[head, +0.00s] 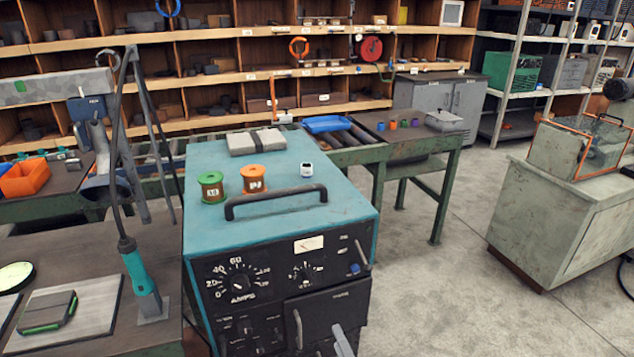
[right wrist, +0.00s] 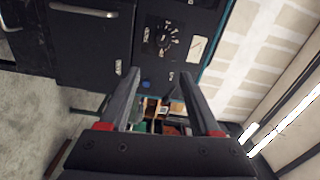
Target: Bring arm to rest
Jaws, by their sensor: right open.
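My right gripper (head: 347,283) shows only in part at the lower right front of the teal welding machine (head: 160,225); its grey fingers stand before the black control panel. In the right wrist view the right gripper (right wrist: 160,76) has its two fingers wide apart, with red parts at their bases and nothing between them. The panel with its dial (right wrist: 170,38) lies beyond the fingertips; whether they touch it cannot be told. My left gripper is in neither view.
Green spool (head: 211,187), orange spool (head: 254,180) and a small white item (head: 306,170) sit on the machine. A teal-handled torch (head: 140,275) stands at left. A green-framed table (head: 438,190) stands behind, a grey cabinet (head: 560,225) at right. Floor between them is clear.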

